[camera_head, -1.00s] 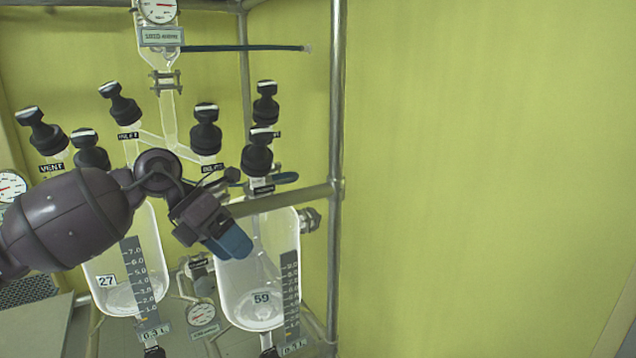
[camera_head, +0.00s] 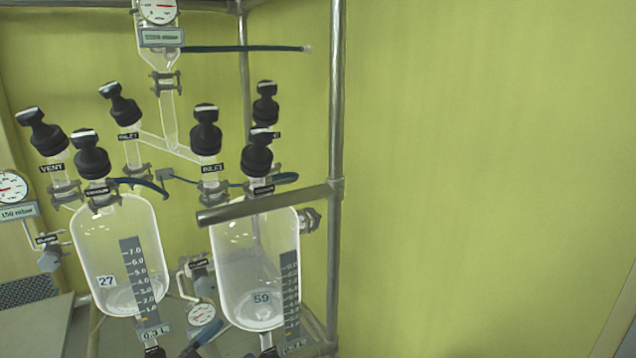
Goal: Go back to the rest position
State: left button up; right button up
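The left arm is almost wholly out of the picture. What looks like the blue fingertip of my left gripper (camera_head: 211,334) shows at the bottom edge, in front of the small gauge's label between the two vessels. The rest of the gripper is cut off, so I cannot tell whether it is open or shut. My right gripper is not in view.
Two glass vessels, the left one marked 27 (camera_head: 118,240) and the right one marked 59 (camera_head: 242,262), hang with black-capped valves above. A metal rail (camera_head: 270,202) crosses before the right vessel. A vertical post (camera_head: 336,100) stands right of them. The yellow-green wall (camera_head: 490,160) is bare.

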pick_arm(q)
jog(key=s+a+f+n+g+y, duration=0.2)
jog(key=s+a+f+n+y, duration=0.4)
jog(key=f, duration=0.5)
jog(key=s+a+f+n+g+y, duration=0.3)
jog(key=s+a+f+n+y, duration=0.3)
jog(key=s+f+n, duration=0.5)
jog(key=shift+s+f+n+y, duration=0.3)
jog(key=shift+s+f+y, duration=0.2)
jog(key=shift+s+y, duration=0.55)
jog(key=shift+a, duration=0.1)
